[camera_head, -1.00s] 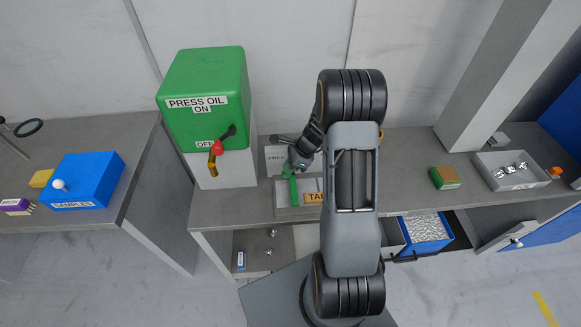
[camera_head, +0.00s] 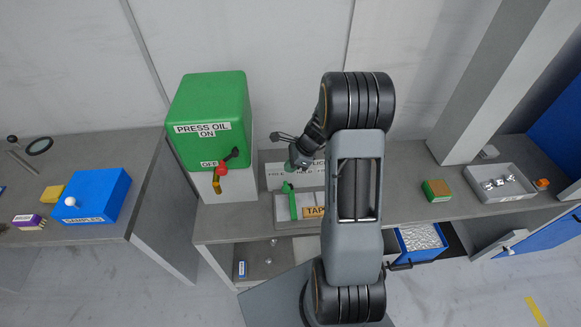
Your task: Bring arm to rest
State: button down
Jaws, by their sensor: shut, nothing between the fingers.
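My arm rises in the middle of the view and bends over at the top. My gripper (camera_head: 292,163) hangs to the left of the arm, above the counter and in front of the white lettered sign (camera_head: 278,178). It is small in the picture and its fingers look shut, with nothing held. The gripper is apart from that piece.
A blue samples box (camera_head: 98,196) is far left. To the right are a green-brown block (camera_head: 436,190), a grey tray (camera_head: 470,176) with metal parts, and an open blue drawer (camera_head: 421,238).

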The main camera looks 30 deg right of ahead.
dwell(0.3)
jog(key=s+a+r+n+t+h+b, duration=0.1)
jog(key=s+a+r+n, duration=0.3)
jog(key=s+r+n, duration=0.4)
jog(key=s+a+r+n+t+h+b, duration=0.1)
jog(key=s+a+r+n+h+b, duration=0.2)
jog(key=s+r+n, duration=0.5)
jog(key=s+a+n+h, duration=0.1)
jog(key=a+n, duration=0.1)
jog(key=n, duration=0.3)
jog(key=shift+s+r+n+t, duration=0.2)
jog(key=shift+s+n+t, duration=0.05)
jog(key=shift+n+t, duration=0.15)
